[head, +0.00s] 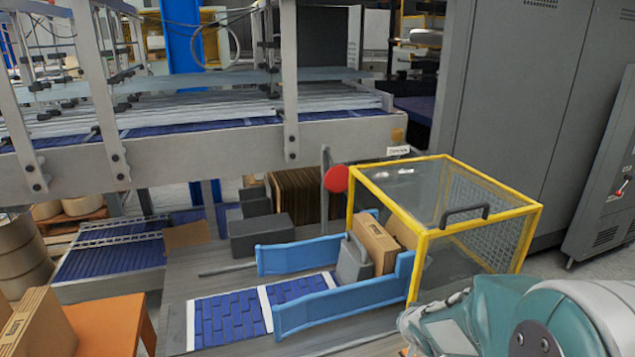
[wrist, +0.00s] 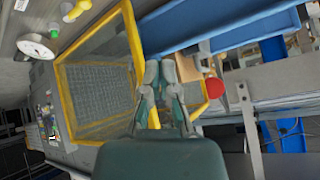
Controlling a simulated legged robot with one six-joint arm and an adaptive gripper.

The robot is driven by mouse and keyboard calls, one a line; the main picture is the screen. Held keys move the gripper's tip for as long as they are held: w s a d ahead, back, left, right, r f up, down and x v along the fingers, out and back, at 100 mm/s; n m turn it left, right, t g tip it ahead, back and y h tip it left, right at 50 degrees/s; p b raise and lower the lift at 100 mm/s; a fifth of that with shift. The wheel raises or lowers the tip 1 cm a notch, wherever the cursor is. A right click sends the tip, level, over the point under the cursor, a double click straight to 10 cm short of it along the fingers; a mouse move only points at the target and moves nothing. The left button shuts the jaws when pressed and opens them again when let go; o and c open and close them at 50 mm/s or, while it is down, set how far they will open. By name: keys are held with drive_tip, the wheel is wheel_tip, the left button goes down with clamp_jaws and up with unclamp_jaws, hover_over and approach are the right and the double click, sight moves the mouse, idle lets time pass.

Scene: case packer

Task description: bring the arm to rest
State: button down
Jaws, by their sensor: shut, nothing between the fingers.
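My gripper (wrist: 160,72) shows in the wrist view with its two fingers close together and nothing between them. Behind the fingers in that view is the yellow-framed guard (wrist: 132,35) with its mesh panel. In the head view my teal and grey arm is folded at the lower right corner, in front of the yellow-framed guard (head: 487,226). The fingertips cannot be made out clearly there. My arm appears apart from the cartons and the rails.
Two brown cartons (head: 376,243) stand by a grey block between blue rails (head: 345,307), partly inside the guard. A red disc (head: 336,178) stands beside the guard. An orange table (head: 112,325) holds a carton (head: 38,325) at lower left. A grey cabinet (head: 530,90) stands at right.

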drive_tip(key=s+a+r+n+g, duration=0.1)
drive_tip(key=s+a+r, duration=0.1)
drive_tip(key=s+r, duration=0.5)
drive_tip(key=s+a+r+n+g, duration=0.1)
drive_tip(key=s+r, duration=0.6)
drive_tip(key=s, duration=1)
drive_tip(key=shift+s+a+r+n+g, duration=0.35)
drive_tip(key=shift+n+g, duration=0.15)
drive_tip(key=shift+n, duration=0.2)
drive_tip(key=shift+w, duration=0.1)
idle(1.6)
